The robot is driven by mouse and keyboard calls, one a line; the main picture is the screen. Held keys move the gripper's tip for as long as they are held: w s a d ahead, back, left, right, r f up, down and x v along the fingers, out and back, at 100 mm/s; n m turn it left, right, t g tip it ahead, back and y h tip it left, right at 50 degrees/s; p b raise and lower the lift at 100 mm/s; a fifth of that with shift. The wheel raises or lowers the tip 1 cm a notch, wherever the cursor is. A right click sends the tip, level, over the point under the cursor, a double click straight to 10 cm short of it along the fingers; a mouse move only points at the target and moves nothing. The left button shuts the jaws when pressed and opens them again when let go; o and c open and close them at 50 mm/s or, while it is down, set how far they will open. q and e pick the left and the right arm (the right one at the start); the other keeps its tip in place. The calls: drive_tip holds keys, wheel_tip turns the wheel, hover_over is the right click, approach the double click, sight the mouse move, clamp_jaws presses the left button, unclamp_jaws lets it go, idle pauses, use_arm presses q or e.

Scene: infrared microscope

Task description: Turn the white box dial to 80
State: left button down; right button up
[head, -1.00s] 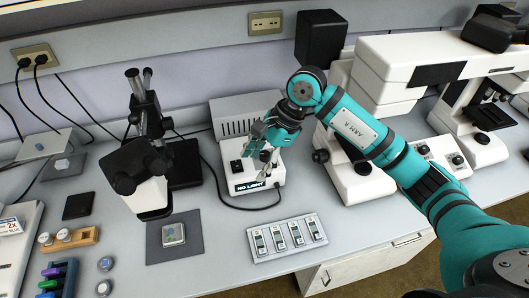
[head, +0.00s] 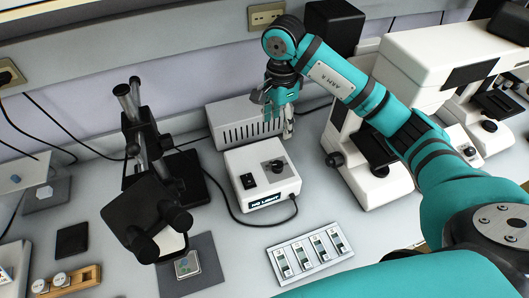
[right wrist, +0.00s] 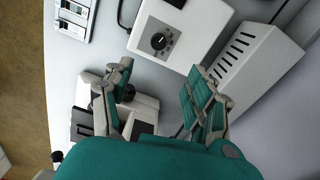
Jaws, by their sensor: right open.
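The white box (head: 247,190) stands on the bench, with a black dial (head: 274,166) and a black switch on its top and a display reading "NO LIGHT" (head: 267,201) on its front. The box also shows in the right wrist view (right wrist: 183,28), with the dial (right wrist: 158,41) and its ring of marks facing the camera. The dial's setting is too small to read. My right gripper (head: 280,125) is open and empty, above and behind the dial, apart from it. Its open fingers show in the right wrist view (right wrist: 158,74). My left gripper is not in view.
A grey vented housing (head: 235,122) adjoins the box at the back. A stereo microscope (head: 150,210) stands left, a large white microscope (head: 372,187) right. A slide tray (head: 310,252) lies in front. A black cable curves past the box's left and front.

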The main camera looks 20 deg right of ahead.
drive_tip(key=p, duration=0.2)
hover_over(277, 164)
drive_tip(key=f, duration=0.8)
drive_tip(key=shift+s+f, duration=0.2)
drive_tip(key=shift+s, duration=0.05)
wheel_tip(277, 164, down, 7)
drive_tip(key=shift+w+f+p, duration=0.15)
drive_tip(key=shift+f+p, duration=0.05)
drive_tip(key=shift+p, duration=0.7)
drive_tip(key=shift+f, duration=0.65)
drive_tip(key=c, duration=1.1)
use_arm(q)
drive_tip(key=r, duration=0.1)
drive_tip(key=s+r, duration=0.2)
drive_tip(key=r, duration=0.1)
use_arm(e)
drive_tip(key=shift+c, duration=0.2)
